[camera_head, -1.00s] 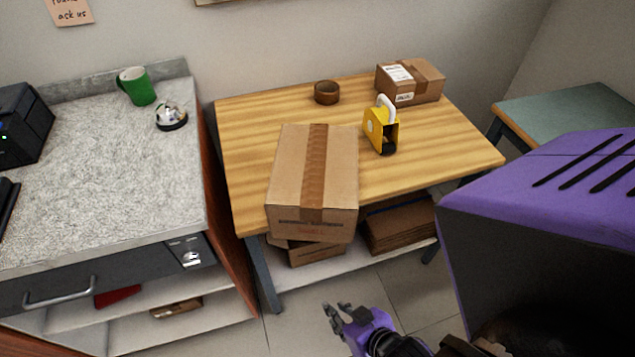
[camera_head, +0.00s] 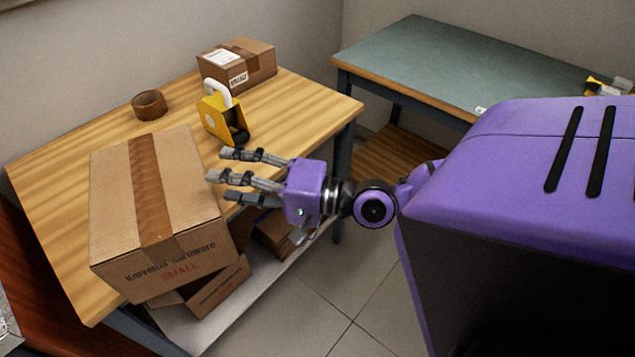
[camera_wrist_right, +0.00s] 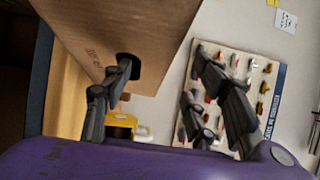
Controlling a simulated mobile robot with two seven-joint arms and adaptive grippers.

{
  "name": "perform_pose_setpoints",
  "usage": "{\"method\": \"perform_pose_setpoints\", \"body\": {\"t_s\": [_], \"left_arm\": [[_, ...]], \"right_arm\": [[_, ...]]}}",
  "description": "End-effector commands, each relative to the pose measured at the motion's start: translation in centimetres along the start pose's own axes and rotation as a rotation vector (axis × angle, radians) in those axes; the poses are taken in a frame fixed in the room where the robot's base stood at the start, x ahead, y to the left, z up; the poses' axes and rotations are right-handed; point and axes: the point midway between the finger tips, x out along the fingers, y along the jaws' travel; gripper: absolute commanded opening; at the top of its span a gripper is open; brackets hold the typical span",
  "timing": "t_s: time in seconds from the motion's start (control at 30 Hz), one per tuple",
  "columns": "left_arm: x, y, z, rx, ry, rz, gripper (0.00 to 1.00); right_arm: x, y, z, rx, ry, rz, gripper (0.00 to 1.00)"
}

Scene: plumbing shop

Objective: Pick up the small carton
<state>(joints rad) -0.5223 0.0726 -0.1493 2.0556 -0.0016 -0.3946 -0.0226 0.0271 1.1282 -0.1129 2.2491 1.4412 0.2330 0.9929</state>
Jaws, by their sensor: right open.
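A brown carton (camera_head: 195,185) with a tape strip along its top and "SMALL" printed on its front sits on the wooden table, at the left in the head view. Its near end reaches the table's front edge. My right gripper (camera_head: 222,176) is open and empty, with its fingers pointing left toward the carton's right side. A smaller taped carton (camera_head: 245,66) with a white label stands at the table's back. My left gripper is not in view.
The wooden table (camera_head: 60,165) also holds a yellow tape dispenser (camera_head: 218,115), just beyond my right fingers, and a brown tape roll (camera_head: 149,104). More cartons (camera_head: 218,288) lie on the shelf below. A green-topped table (camera_head: 430,60) stands at the right.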

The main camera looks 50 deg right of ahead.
Motion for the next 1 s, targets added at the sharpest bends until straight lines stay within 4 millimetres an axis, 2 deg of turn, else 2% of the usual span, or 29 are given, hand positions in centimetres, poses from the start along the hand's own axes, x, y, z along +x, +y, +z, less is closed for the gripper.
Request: {"method": "perform_pose_setpoints", "body": {"t_s": [0.03, 0.13, 0.37, 0.47, 0.7, 0.97, 1.0], "left_arm": [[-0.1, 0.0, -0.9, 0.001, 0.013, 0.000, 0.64], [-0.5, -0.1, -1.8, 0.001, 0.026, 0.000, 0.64], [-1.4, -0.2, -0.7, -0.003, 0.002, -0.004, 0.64], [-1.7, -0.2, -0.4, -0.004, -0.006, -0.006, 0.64], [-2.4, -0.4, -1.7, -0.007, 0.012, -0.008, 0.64], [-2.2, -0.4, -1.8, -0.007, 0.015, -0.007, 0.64], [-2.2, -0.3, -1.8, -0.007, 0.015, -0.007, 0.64]], "right_arm": [[0.6, -0.5, -0.1, 0.004, 0.001, -0.008, 0.54], [1.6, -0.6, -0.1, 0.004, 0.002, -0.009, 0.54], [3.2, -0.2, -0.1, 0.002, 0.000, -0.005, 0.54], [4.6, 0.1, -0.2, 0.001, 0.000, -0.007, 0.54], [7.3, 0.3, -0.2, 0.001, 0.000, -0.005, 0.54], [7.5, 0.8, -0.2, 0.001, 0.000, 0.000, 0.54], [7.5, 0.8, -0.2, 0.001, 0.000, 0.000, 0.50]]}}
